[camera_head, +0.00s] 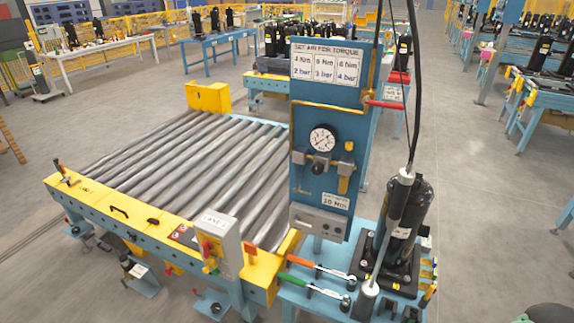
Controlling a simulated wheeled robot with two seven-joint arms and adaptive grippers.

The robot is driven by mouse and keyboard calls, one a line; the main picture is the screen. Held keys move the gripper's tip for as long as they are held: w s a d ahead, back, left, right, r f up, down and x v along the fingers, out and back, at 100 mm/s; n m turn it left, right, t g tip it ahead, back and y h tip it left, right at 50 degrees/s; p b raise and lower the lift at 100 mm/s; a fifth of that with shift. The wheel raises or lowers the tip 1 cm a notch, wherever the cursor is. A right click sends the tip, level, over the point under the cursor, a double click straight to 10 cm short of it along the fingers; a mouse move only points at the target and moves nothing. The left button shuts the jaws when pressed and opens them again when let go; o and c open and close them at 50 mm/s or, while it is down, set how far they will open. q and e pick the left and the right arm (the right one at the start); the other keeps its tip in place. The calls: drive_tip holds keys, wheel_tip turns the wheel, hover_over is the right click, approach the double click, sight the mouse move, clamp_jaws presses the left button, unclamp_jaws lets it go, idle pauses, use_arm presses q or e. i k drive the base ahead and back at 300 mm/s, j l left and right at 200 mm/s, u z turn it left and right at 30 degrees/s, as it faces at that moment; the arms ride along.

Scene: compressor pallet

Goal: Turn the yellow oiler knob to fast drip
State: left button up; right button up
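A blue upright panel (300,190) stands at the middle right, with a round pressure gauge (322,138) on it. Below the gauge is a row of grey air fittings (322,161). At their right end hangs a small yellow part (344,185), which looks like the oiler. Its knob is too small to make out, and so is its setting. Neither of my grippers shows in this view.
A roller conveyor (190,150) with a yellow front rail lies left of the panel. Green-handled (300,283) and orange-handled (305,263) wrenches lie in front.

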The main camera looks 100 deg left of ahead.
sight(349, 145)
drive_tip(key=u, duration=3.1)
